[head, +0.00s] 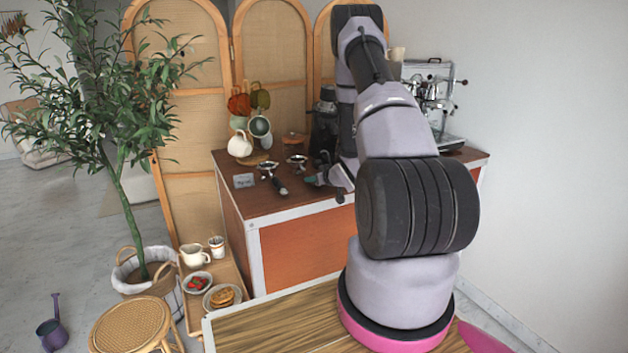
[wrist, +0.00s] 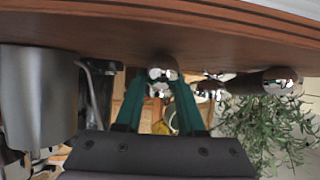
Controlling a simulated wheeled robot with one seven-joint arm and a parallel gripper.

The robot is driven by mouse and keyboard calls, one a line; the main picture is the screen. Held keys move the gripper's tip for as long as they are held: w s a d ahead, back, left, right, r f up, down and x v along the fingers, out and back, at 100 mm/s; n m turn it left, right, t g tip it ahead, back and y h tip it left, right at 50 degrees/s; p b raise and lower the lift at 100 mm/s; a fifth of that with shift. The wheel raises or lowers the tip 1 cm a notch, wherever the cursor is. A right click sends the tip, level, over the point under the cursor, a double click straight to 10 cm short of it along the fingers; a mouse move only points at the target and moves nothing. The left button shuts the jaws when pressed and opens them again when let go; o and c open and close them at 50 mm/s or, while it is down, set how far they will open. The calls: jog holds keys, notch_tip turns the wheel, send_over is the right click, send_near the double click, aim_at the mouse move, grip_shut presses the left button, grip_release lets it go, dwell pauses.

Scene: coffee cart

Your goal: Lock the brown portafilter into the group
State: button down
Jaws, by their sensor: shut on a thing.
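My gripper (head: 313,181) is low over the cart top, partly hidden by my own arm in the head view. In the wrist view its teal fingers (wrist: 160,100) are closed in around a small brown and chrome piece (wrist: 163,70), which looks like a portafilter's handle end. In the head view a portafilter (head: 297,160) lies on the cart just beyond my gripper. A second portafilter (head: 269,168) lies left of it, and also shows in the wrist view (wrist: 280,80). The chrome espresso machine (head: 440,90) stands at the back right. Its group is hard to make out.
A grey cylinder (wrist: 38,95) is close on the left in the wrist view. A plant stands left of the cart.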

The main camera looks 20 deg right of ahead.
jog(key=shift+r, duration=2.5)
